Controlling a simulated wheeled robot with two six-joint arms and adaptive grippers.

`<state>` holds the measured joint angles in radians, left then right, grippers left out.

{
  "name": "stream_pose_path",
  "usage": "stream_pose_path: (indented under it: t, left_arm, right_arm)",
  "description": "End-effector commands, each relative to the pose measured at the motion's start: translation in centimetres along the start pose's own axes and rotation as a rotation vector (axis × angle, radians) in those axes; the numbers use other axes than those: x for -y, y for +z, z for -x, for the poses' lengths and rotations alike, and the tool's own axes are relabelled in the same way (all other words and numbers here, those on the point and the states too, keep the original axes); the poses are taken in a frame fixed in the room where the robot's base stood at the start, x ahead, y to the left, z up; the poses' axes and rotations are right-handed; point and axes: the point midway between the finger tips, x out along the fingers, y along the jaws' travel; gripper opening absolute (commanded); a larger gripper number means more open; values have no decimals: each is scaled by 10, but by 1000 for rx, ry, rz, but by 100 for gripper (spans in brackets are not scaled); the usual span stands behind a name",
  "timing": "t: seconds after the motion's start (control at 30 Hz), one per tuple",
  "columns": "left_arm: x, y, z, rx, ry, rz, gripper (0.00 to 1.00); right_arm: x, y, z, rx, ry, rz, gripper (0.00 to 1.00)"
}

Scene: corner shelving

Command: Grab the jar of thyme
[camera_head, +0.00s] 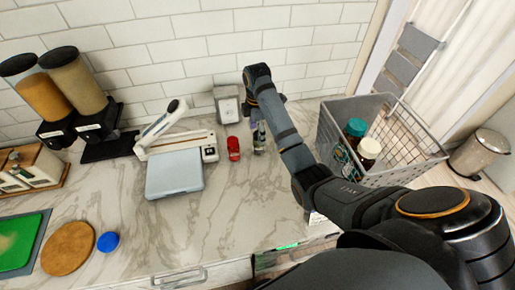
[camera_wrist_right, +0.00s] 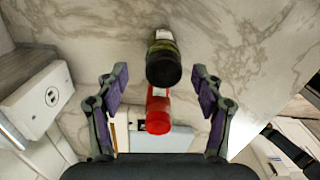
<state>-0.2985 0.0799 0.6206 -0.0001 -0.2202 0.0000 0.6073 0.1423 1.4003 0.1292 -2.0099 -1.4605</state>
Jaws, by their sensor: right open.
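A small dark green jar with a black lid, whose label I cannot read, stands on the marble counter (camera_head: 240,215) in the head view; the jar (camera_wrist_right: 163,58) shows between the fingers in the right wrist view. It may be the thyme. A red-lidded jar (camera_head: 233,149) stands just left of it in the head view; it also shows in the wrist view (camera_wrist_right: 158,112), below the dark jar. My right gripper (camera_wrist_right: 159,82) is open, its fingers on either side of the dark jar with gaps left. My left gripper is in no view.
A wire basket (camera_head: 410,160) with jars is on the right. A grey box (camera_head: 228,104) stands by the wall, and a white slicer-like device (camera_head: 175,178) is to the left. Dispensers (camera_head: 75,85) stand further left. The front middle of the counter is clear.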

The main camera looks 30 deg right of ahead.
Motion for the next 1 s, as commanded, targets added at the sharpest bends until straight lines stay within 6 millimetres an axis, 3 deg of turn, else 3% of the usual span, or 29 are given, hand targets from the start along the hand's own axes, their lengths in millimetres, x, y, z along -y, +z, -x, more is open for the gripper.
stream_pose_path:
  t: [0.17, 0.37, 0.47, 0.7, 1.0]
  left_arm:
    - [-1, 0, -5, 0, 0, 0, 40]
    - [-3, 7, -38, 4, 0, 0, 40]
    - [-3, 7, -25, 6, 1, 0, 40]
    - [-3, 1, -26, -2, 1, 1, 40]
    - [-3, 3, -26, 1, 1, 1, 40]
  right_arm:
    - [0, 1, -5, 0, 1, 0, 68]
    - [-1, 5, -37, 1, 0, -1, 68]
    - [-1, 5, -43, 0, -3, -1, 68]
    - [-1, 5, -51, 0, 1, -1, 68]
    - [-1, 5, -51, 0, 1, -1, 29]
